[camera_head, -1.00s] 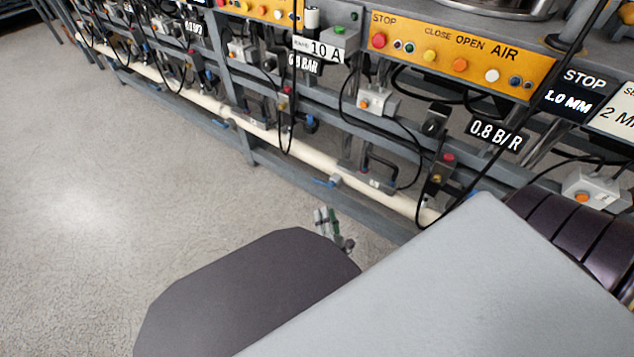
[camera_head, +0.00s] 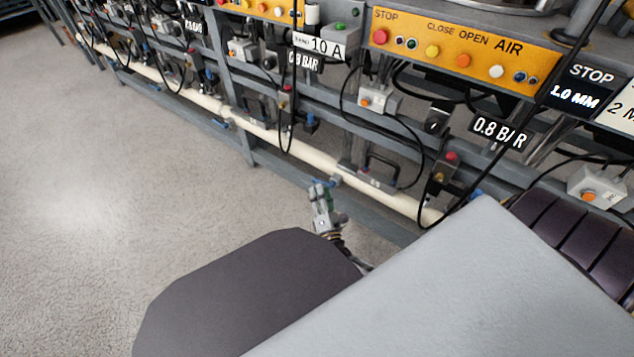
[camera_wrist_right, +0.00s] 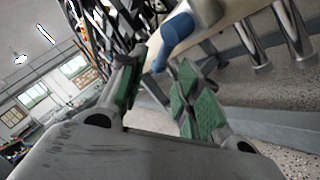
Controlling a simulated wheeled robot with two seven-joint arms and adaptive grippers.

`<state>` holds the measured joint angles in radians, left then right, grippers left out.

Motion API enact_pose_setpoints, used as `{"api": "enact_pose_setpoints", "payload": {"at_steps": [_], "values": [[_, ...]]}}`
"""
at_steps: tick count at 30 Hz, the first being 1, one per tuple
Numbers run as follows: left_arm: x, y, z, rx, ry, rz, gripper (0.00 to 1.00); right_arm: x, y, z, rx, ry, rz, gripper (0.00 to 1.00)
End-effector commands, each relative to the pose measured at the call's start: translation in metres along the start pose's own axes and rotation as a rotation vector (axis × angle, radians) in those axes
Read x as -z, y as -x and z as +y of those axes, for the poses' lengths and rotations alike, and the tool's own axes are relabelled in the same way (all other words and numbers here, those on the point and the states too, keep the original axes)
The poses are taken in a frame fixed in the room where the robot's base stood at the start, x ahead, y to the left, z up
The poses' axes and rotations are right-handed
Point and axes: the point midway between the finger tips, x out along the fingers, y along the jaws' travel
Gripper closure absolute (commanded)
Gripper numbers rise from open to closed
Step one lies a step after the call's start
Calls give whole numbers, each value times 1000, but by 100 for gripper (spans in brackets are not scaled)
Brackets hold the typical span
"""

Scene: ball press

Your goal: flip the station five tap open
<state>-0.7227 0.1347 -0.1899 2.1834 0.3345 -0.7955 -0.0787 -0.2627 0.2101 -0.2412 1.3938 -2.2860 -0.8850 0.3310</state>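My right gripper (camera_head: 320,190) is low at the front of the bench frame, just left of a small tap with a blue handle (camera_head: 334,181) on the cream pipe. In the right wrist view, its two green-padded fingers (camera_wrist_right: 157,88) are apart with nothing between them. The tap's blue handle (camera_wrist_right: 178,32) is just beyond the fingertips there, near the gap. I cannot tell whether they touch. No station number shows on this tap. The handle is small and partly hidden in the head view. My left gripper is not in view.
The cream pipe (camera_head: 275,137) runs low along the grey frame, with more blue-handled fittings farther left. Black hoses (camera_head: 418,150) hang in front. A yellow button panel (camera_head: 462,50) and a 0.8 BAR sign (camera_head: 499,133) are above. The floor (camera_head: 110,200) at left is clear.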

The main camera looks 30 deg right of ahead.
Motion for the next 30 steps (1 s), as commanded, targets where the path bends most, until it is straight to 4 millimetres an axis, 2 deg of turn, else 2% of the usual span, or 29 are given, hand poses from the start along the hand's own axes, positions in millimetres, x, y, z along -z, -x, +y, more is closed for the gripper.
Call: {"api": "enact_pose_setpoints", "payload": {"at_steps": [6, 12, 18, 26, 30], "values": [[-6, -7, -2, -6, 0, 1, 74, 0, -29, -1, 0, -1, -2, 66], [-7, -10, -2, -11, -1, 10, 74, 1, -48, 0, 0, -1, -1, 66], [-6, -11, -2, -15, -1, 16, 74, 0, -55, 0, 0, -1, 0, 66], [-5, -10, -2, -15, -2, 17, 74, 0, -56, 0, 0, -1, 0, 66], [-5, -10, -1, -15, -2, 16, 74, 0, -56, 0, 0, 0, 0, 83]]}}
